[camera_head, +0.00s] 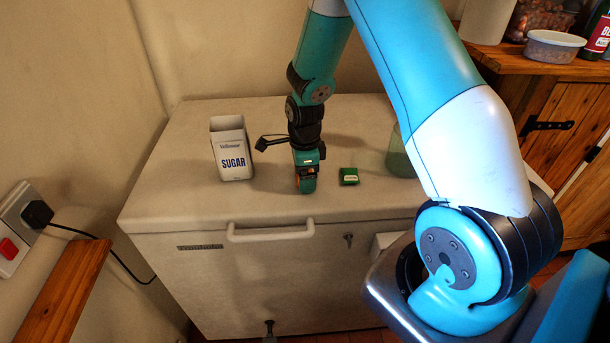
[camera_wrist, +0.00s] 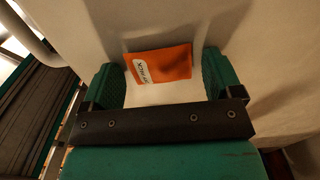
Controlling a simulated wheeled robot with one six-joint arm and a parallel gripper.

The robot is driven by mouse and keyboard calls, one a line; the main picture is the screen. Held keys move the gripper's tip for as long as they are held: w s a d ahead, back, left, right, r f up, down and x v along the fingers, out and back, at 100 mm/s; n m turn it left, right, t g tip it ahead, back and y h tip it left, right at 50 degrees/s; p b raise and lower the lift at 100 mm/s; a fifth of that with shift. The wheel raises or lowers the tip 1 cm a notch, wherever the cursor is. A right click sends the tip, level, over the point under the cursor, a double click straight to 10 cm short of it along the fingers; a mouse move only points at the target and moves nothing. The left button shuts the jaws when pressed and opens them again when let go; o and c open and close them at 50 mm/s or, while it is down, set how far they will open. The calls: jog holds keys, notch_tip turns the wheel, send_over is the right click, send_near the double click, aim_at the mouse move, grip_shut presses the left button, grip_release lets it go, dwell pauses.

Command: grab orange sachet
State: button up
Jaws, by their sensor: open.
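The orange sachet (camera_wrist: 165,64) lies flat on the white freezer lid in the wrist view. It has a white label with dark lettering at its left. My gripper (camera_wrist: 160,85) is open, with one green finger to each side of the sachet's near part. The sachet's right edge is close to the right finger; I cannot tell whether they touch. In the head view my gripper (camera_head: 306,185) points down at the lid, and only a small bit of orange shows beside it. The rest of the sachet is hidden there.
On the chest freezer (camera_head: 190,205) stand a white sugar tin (camera_head: 232,150) to the left, a small green box (camera_head: 349,176) close to the right and a green glass (camera_head: 398,155) partly behind my arm. A wooden cabinet (camera_head: 560,120) is at the right.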

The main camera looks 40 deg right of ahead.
jog(key=c, duration=1)
